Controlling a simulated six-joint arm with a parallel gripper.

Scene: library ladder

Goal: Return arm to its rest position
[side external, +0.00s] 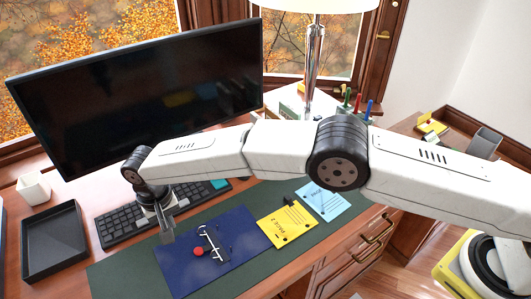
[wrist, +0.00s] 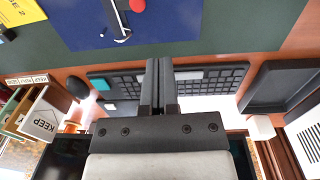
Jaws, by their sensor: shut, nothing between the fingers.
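My white arm reaches in from the right over the desk in the side view, bent at a black joint. My gripper (side external: 167,225) points down over the front edge of the keyboard, beside the blue board. In the wrist view my gripper (wrist: 159,65) has its two dark fingers together, with nothing between them. The keyboard (wrist: 210,78) lies beyond and partly behind the fingers. The gripper hangs above the desk; its exact height is hard to tell.
A blue board (side external: 230,268) with a red knob lies on a green mat (side external: 115,275). Yellow (side external: 287,226) and light-blue (side external: 323,199) cards lie right of it. A black tray (side external: 54,245) is at left. A large monitor (side external: 150,90) and a lamp (side external: 314,60) stand behind.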

